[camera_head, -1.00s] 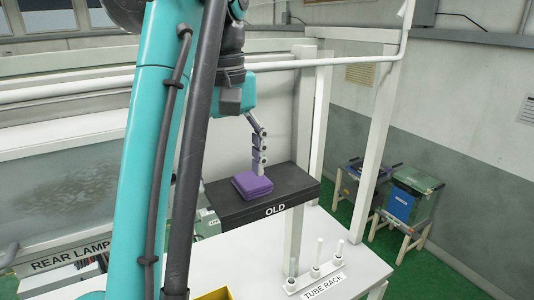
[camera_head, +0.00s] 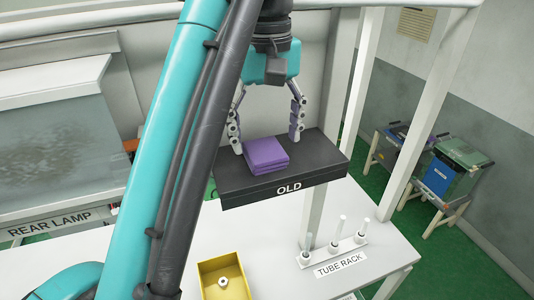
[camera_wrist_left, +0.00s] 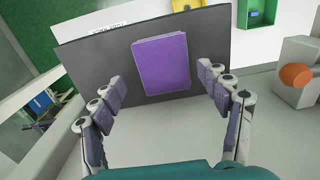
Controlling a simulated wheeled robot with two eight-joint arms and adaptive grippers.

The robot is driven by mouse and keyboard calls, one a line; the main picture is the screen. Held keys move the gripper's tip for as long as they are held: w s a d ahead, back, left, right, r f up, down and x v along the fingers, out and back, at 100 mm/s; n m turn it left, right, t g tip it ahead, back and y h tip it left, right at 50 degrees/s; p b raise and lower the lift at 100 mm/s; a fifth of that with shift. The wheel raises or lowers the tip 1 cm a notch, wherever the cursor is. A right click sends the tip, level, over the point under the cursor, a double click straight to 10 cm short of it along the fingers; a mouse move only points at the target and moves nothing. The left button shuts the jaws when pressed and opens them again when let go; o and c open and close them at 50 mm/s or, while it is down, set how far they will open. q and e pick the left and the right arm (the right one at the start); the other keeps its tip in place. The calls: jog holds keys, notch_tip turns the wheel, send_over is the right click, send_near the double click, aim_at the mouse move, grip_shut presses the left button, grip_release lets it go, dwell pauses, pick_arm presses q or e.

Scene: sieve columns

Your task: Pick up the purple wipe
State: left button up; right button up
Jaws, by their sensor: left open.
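The purple wipe (camera_head: 266,156) is a folded square pad lying on the black platform marked OLD (camera_head: 316,173). My left gripper (camera_head: 267,140) is open above the platform, with one finger on each side of the wipe in the head view. In the left wrist view, the wipe (camera_wrist_left: 161,62) lies ahead of and between the spread fingers of the gripper (camera_wrist_left: 160,88), and nothing is between them. The fingertips look close to the platform, but I cannot tell whether they touch it. My right gripper is not in view.
A white tube rack (camera_head: 335,254) with several white pegs stands on the white table (camera_head: 270,235) below the platform. A yellow bin (camera_head: 209,268) holds a small round part. The rear lamp box (camera_head: 50,140) is at left.

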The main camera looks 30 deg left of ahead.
pick_arm(q)
jog(key=shift+f, duration=0.5)
jog(key=shift+s, duration=0.55)
jog(key=shift+w+f, duration=0.15)
jog(key=shift+w, duration=0.15)
jog(key=c, duration=0.9)
jog(key=shift+s, duration=0.1)
